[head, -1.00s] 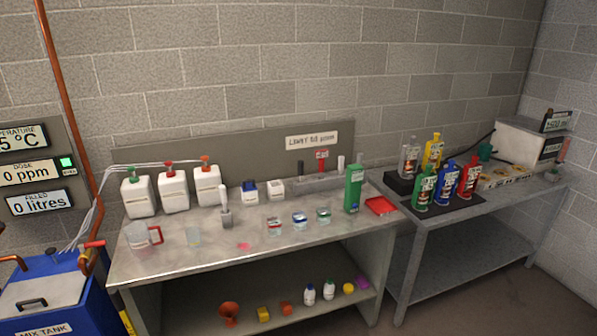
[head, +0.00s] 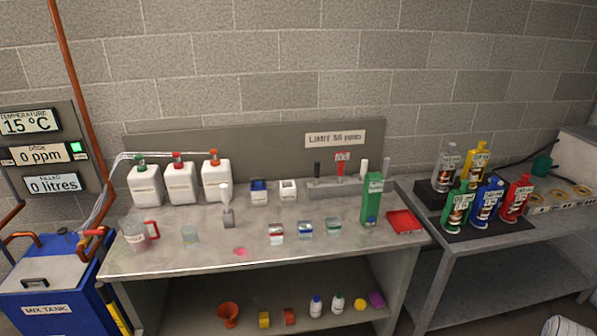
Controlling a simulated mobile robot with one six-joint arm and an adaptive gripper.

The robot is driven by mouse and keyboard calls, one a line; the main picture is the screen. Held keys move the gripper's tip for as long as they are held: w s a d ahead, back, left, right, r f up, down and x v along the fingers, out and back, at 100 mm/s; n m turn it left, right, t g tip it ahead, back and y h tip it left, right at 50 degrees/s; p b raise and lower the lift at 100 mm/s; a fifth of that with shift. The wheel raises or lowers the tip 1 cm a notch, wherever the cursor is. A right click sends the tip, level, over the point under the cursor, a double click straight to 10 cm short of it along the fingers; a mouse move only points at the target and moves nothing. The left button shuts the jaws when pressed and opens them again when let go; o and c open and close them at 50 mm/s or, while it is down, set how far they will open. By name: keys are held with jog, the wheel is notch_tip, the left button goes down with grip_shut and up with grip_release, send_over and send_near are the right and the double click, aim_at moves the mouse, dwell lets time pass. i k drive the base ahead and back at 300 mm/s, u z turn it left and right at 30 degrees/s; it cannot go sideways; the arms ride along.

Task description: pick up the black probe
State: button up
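A small black upright piece (head: 317,169), which looks like the black probe, stands in a grey rack (head: 330,186) at the back of the steel bench. A red piece with a red label (head: 341,166) stands just right of it, and white pieces (head: 363,168) stand further right. The black piece's lower end is hidden in the rack. My gripper is not in view.
The bench (head: 200,258) also carries white pump jugs (head: 181,184), small jars (head: 305,230), a tall green container (head: 371,201) and a red tray (head: 404,222). A second table with coloured bottles (head: 487,202) stands right. A blue mix tank (head: 50,300) stands left.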

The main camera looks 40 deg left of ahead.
aim_at(316, 164)
jog(key=u, duration=0.2)
jog(key=i, duration=0.55)
jog(key=u, duration=0.9)
jog(key=i, duration=0.65)
jog(key=u, duration=0.4)
jog(key=k, duration=0.95)
jog(key=u, duration=0.1)
jog(key=i, duration=0.3)
jog(key=u, duration=0.05)
